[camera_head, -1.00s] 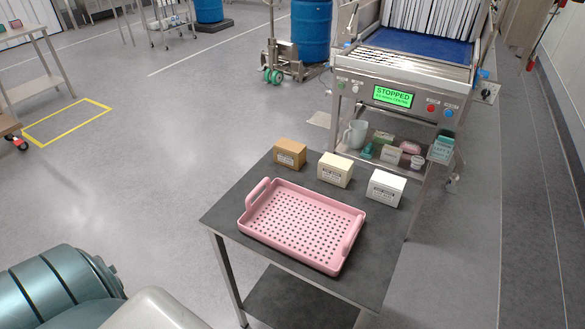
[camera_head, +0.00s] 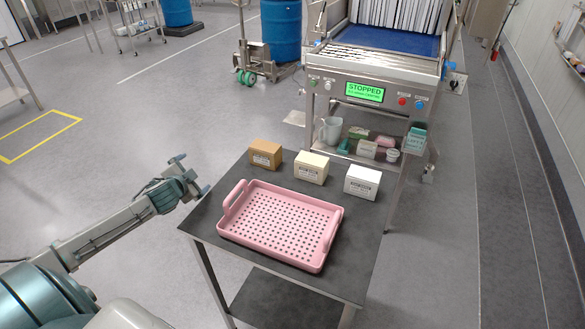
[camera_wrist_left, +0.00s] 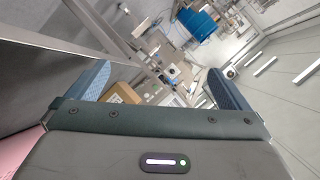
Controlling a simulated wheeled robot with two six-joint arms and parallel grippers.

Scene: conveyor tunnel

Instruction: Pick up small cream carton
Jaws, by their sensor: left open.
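The small cream carton (camera_head: 311,168) stands upright on the dark table (camera_head: 347,253), between a brown carton (camera_head: 265,154) and a white carton (camera_head: 362,182). A pink perforated tray (camera_head: 279,223) lies in front of the cartons. My left gripper (camera_head: 192,174) is open and empty, beside the table's left edge, left of the tray and apart from the cream carton. In the left wrist view its two fingers (camera_wrist_left: 157,85) are spread wide, with a brown carton (camera_wrist_left: 121,97) partly hidden behind the gripper body. My right gripper is not seen.
Behind the table stands a conveyor machine with a green "STOPPED" screen (camera_head: 364,92). Its lower shelf holds a grey pitcher (camera_head: 331,130) and several small items. A blue drum (camera_head: 281,30) and a pallet jack are behind. Floor left of the table is open.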

